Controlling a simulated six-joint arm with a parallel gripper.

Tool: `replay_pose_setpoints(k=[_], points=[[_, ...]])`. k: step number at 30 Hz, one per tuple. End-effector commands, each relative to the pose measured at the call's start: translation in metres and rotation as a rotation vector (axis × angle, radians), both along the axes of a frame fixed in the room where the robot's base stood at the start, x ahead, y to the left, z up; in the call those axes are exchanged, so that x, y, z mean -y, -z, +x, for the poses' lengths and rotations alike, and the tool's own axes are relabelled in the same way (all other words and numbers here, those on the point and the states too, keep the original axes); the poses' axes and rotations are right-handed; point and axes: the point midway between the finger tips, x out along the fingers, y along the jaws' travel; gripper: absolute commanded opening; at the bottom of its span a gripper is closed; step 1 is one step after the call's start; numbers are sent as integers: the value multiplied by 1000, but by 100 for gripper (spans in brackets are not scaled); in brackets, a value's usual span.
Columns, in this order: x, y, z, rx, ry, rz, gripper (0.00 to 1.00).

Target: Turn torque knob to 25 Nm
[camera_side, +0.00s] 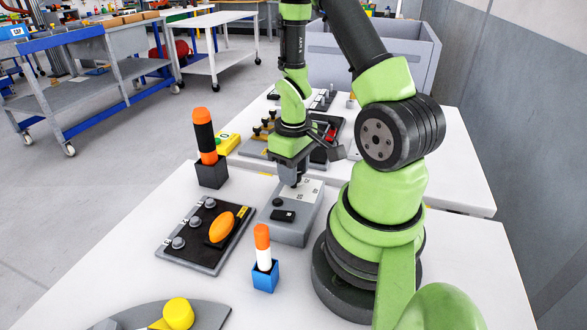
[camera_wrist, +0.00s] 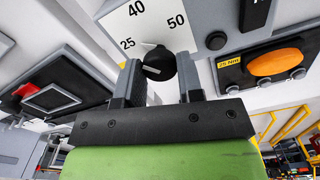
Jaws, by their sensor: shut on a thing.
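The torque knob (camera_wrist: 158,64) is a small black round knob with a white mark on a white dial plate (camera_wrist: 200,22) printed 25, 40 and 50. My gripper (camera_wrist: 160,82) is shut on the knob, one finger on each side. The white mark lies toward the 25 side, but I cannot tell its exact setting. In the side view my gripper (camera_side: 295,181) points down over the grey torque box (camera_side: 294,232), whose white plate (camera_side: 312,190) shows beside the fingers. The knob is hidden there by the fingers.
A dark panel with an orange oval knob (camera_side: 222,227) and several grey buttons lies left of the box. An orange-tipped tool in a black holder (camera_side: 212,174) and another in a blue holder (camera_side: 264,275) stand nearby. A yellow knob (camera_side: 178,313) is at the front.

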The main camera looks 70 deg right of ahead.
Motion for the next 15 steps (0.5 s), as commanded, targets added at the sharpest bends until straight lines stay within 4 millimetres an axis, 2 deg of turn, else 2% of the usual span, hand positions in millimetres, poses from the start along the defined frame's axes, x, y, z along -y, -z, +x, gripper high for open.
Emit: replay_pose_setpoints(k=[6, 15], points=[[0, 0, 0, -1, -121, 0, 11], [0, 0, 0, -1, -198, 0, 11]])
